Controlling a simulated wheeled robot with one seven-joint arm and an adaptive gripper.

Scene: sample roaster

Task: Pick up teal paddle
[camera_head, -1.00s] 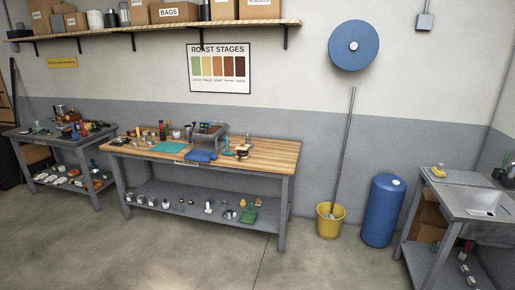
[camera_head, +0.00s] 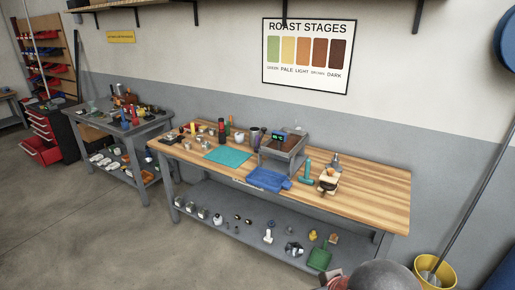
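A small teal T-shaped thing (camera_head: 306,172), which may be the teal paddle, is on the wooden workbench (camera_head: 375,195), right of the blue cloth (camera_head: 268,179) and left of a light wooden item with a dark part (camera_head: 328,182). It is too small to make out its exact shape. A flat teal mat (camera_head: 228,157) lies further left on the same bench. My gripper cannot be made out; only a rounded grey part, likely of my arm, shows at the bottom edge.
A grey tray-like device (camera_head: 284,150) stands behind the blue cloth. Bottles and jars crowd the bench's left back. The lower shelf holds several small items and a green dustpan (camera_head: 319,258). A yellow bucket (camera_head: 436,272) stands at the right. The bench's right end is clear.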

